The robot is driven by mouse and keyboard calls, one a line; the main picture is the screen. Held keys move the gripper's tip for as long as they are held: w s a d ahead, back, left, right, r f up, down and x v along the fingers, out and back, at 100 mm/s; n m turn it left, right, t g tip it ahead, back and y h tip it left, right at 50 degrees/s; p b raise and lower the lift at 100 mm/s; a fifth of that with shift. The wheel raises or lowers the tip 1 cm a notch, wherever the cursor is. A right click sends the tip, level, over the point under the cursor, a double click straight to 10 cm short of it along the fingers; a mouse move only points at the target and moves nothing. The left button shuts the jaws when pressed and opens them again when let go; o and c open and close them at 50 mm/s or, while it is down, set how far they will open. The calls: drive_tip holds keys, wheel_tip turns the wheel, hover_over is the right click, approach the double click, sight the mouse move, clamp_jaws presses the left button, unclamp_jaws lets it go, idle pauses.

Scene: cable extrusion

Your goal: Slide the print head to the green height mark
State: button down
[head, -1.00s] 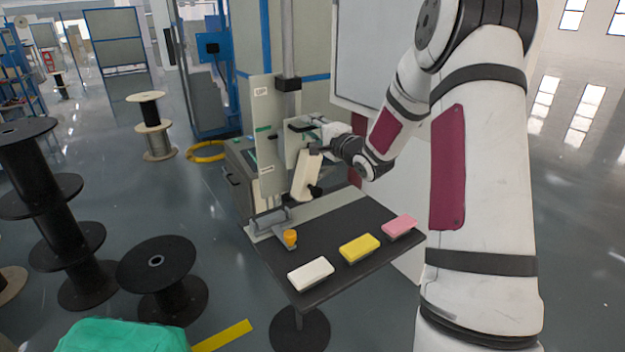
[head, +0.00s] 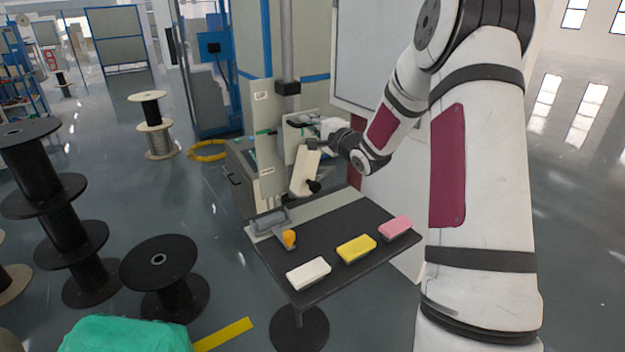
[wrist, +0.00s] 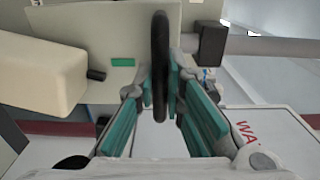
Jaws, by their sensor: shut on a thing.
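The print head, a cream block (head: 305,171) on a pale carriage (head: 293,140), hangs tilted beside the upright panel (head: 266,150) in the head view. Its cream body (wrist: 40,72) fills the left of the wrist view. A small green mark (head: 264,132) shows on the panel, near the height of the carriage top; exact alignment is unclear. A green patch (wrist: 122,62) also shows in the wrist view. My gripper (head: 316,144) is at the carriage's right side. In the wrist view its teal-padded fingers are shut around a black, edge-on handle (wrist: 160,50).
The black table (head: 330,232) below holds white (head: 308,273), yellow (head: 356,249) and pink (head: 396,228) blocks and an orange knob (head: 289,238). A vertical post (head: 288,45) with a black collar (head: 288,88) rises above the carriage. Cable spools stand left.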

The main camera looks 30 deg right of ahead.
drive_tip(key=shift+r, duration=0.55)
drive_tip(key=c, duration=1.5)
unclamp_jaws()
drive_tip(key=shift+f, duration=0.15)
drive_tip(key=s+p, duration=0.6)
drive_tip(key=s, duration=0.2)
drive_tip(key=shift+d+f, duration=0.1)
drive_tip(key=shift+d, duration=0.05)
